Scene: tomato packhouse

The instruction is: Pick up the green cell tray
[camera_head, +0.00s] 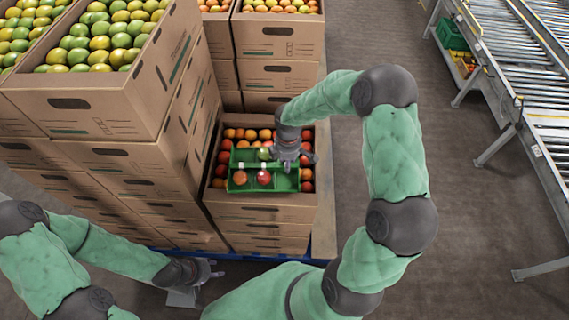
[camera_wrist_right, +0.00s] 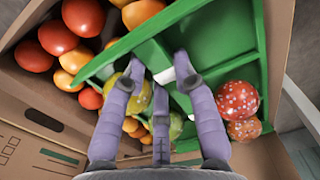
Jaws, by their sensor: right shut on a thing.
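The green cell tray (camera_head: 252,188) is over the open carton of tomatoes at centre in the head view. It also fills much of the right wrist view (camera_wrist_right: 222,48). Whether it rests on the tomatoes or hangs just above them is unclear. Its cells hold an orange tomato (camera_head: 240,177), a pale-spotted red one (camera_head: 264,177) and a yellow-green one (camera_head: 264,154). My right gripper (camera_head: 290,163) comes from above, its fingers (camera_wrist_right: 161,82) shut on the tray's inner divider beside a white label.
The open carton (camera_head: 262,214) holds loose red and orange tomatoes around the tray. Taller carton stacks (camera_head: 105,107) stand at the left, more cartons (camera_head: 278,38) behind. A roller conveyor (camera_head: 520,60) with a green crate (camera_head: 452,36) beneath is at the right. The floor between is clear.

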